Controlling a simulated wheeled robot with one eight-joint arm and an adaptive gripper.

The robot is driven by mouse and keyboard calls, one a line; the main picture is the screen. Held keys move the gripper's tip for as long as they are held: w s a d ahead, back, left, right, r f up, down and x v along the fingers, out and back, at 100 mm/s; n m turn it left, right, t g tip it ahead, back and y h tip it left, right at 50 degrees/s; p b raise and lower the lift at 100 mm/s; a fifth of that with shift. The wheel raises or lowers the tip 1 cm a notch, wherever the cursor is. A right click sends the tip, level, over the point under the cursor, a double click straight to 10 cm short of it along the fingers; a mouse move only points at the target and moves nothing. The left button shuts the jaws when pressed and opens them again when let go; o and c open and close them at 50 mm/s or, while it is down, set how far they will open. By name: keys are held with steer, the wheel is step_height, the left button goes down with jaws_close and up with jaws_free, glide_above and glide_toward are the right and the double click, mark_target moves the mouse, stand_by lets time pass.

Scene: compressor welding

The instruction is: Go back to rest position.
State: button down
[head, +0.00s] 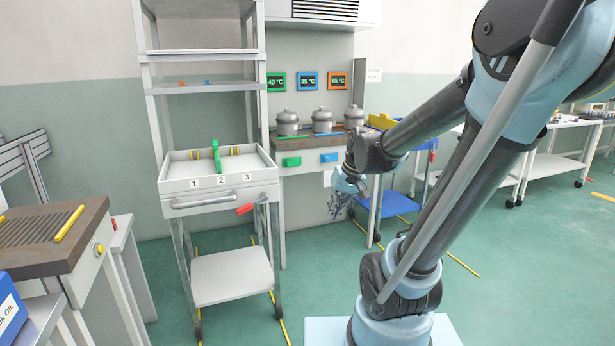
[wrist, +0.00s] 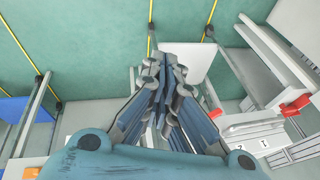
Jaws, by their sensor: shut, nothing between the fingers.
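My arm reaches out from the right of the head view and bends down at the wrist. My gripper (head: 338,205) hangs in the open space right of the wheeled cart, pointing downward. In the wrist view my gripper (wrist: 172,68) shows with its fingers closed together and nothing between them. It touches nothing that I can see.
A wheeled cart (head: 222,198) with a numbered tray, a green part and a red-handled item stands left of my gripper. Behind are several grey compressors (head: 322,121) on a bench under temperature displays. A blue-shelved cart (head: 400,203) is close behind my arm. Green floor in front is clear.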

steer(key=s+d+f+m+h, duration=0.1)
steer(key=s+d+f, duration=0.1)
steer(key=s+d, duration=0.3)
steer(key=s+d+f+m+h, duration=0.1)
steer(key=s+d+f+h, duration=0.1)
steer(key=s+d, duration=0.3)
steer(key=s+f, duration=0.1)
steer(key=s, duration=0.3)
steer(key=shift+s+d+f, duration=0.25)
steer(key=shift+s+d, duration=0.1)
steer(key=shift+d, duration=0.05)
